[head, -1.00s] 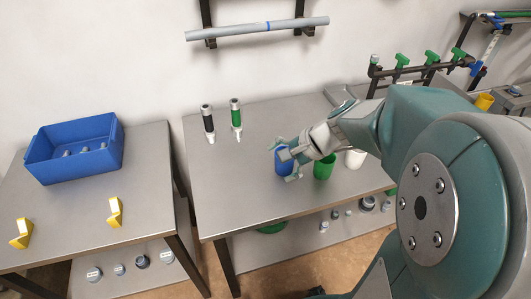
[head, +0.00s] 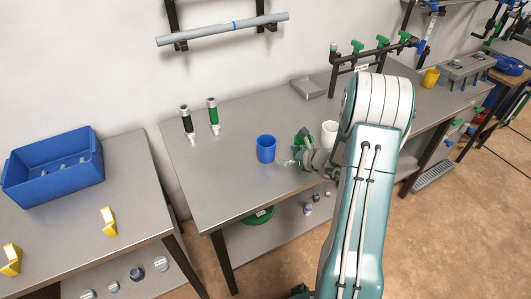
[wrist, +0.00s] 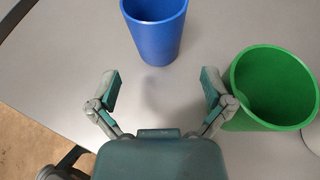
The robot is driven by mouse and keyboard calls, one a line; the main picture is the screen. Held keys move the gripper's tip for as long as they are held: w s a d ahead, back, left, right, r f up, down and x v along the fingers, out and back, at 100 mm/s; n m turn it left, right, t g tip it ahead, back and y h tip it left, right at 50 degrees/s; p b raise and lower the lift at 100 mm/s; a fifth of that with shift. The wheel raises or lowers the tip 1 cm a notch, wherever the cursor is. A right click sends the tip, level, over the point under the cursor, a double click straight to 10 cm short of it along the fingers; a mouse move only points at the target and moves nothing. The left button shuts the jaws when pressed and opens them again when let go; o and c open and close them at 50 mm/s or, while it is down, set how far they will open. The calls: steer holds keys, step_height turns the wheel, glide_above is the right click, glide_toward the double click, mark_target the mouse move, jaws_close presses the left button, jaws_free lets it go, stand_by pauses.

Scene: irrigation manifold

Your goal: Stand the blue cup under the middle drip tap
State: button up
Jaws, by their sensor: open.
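The blue cup (head: 266,149) stands upright and free on the middle table. In the wrist view the blue cup (wrist: 155,32) lies just beyond my fingertips, roughly between their lines. My gripper (wrist: 161,90) is open and empty, and nothing is between its fingers. In the head view my gripper (head: 296,156) is just right of the blue cup, in front of the green cup (head: 303,138). The green cup (wrist: 272,92) is close by my right finger in the wrist view; I cannot tell if they touch. The middle green-handled drip tap (head: 382,42) is on the dark manifold at the back right.
A white cup (head: 329,133) stands right of the green cup. A grey tray (head: 307,87) lies near the manifold. Two bottle-like tools (head: 213,115) stand at the back left. A yellow cup (head: 430,77) is farther right. The table's front left is clear.

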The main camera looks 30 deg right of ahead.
mark_target(273, 152)
steer(key=x, duration=0.8)
steer(key=shift+a, duration=0.25)
steer(key=shift+w+f, duration=0.2)
steer(key=shift+w, duration=0.1)
steer(key=c, duration=0.8)
